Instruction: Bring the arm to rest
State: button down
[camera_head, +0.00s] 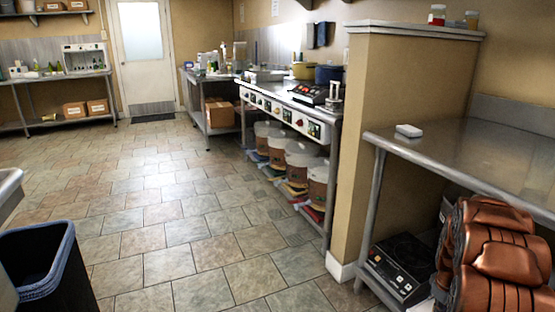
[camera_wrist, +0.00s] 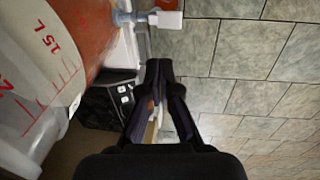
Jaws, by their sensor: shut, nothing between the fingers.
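My gripper (camera_wrist: 159,70) shows in the wrist view, with its dark fingers closed together at the tips and nothing between them. It is over or in front of the tiled floor (camera_wrist: 245,75), close to a translucent bucket (camera_wrist: 50,75) with red litre marks and brownish-red contents. The bucket fills the left of that view, and its tap (camera_wrist: 145,18) is near the top, beyond the fingertips. The fingers look apart from both.
A black device with buttons (camera_wrist: 120,98) is left of my fingers. In the head view, a steel table (camera_head: 480,165) at right holds a small white block (camera_head: 409,130). Several buckets (camera_head: 302,160) stand under the cooking counter. A dark bin (camera_head: 45,265) is at lower left. The middle floor is clear.

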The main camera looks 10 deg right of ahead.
jog(key=s+a+r+m+p, duration=0.1)
jog(key=s+a+r+p, duration=0.3)
jog(key=a+r, duration=0.55)
jog(key=s+a+r+g+y+p, duration=0.1)
jog(key=s+a+r+p, duration=0.2)
jog(key=a+r+p, duration=0.65)
jog(key=s+a+r+m+p, duration=0.1)
jog(key=s+a+r, duration=0.3)
jog(key=r, duration=1)
jog(key=s+a+r+p, duration=0.6)
jog(key=s+a+r, duration=0.1)
jog(key=s, duration=0.3)
jog(key=s+a+r+m+g+p, duration=0.1)
jog(key=s+a+r+p, duration=0.5)
jog(key=s+r, duration=0.3)
jog(key=shift+s+a+r+y+p, duration=0.3)
jog(key=shift+s+a+r+p, duration=0.1)
jog(key=shift+a, duration=0.25)
jog(key=shift+d, duration=0.1)
